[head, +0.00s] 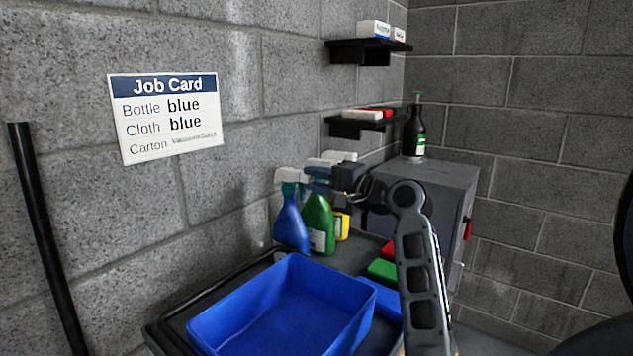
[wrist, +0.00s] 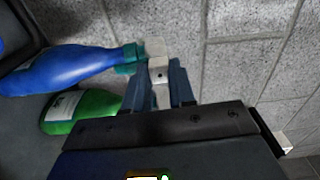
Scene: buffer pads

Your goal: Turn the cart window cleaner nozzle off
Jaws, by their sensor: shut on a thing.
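A blue spray bottle (head: 291,224) with a white spray head (head: 289,175) stands on the cart at the wall. In the wrist view the same bottle (wrist: 62,70) lies across the upper left, with a teal collar and its pale head (wrist: 155,47) just past my fingertips. My gripper (wrist: 160,76) is shut on the small pale nozzle (wrist: 159,68) at the front of that head. In the head view my gripper (head: 311,173) reaches in from the right. The nozzle's setting cannot be read.
A green bottle (head: 318,224) stands close beside the blue one, its head largely hidden by my gripper. A yellow bottle (head: 342,225) is behind it. A blue bin (head: 280,310) stands in front. A grey cabinet (head: 440,190) is at right. A job card (head: 168,115) reads Bottle blue.

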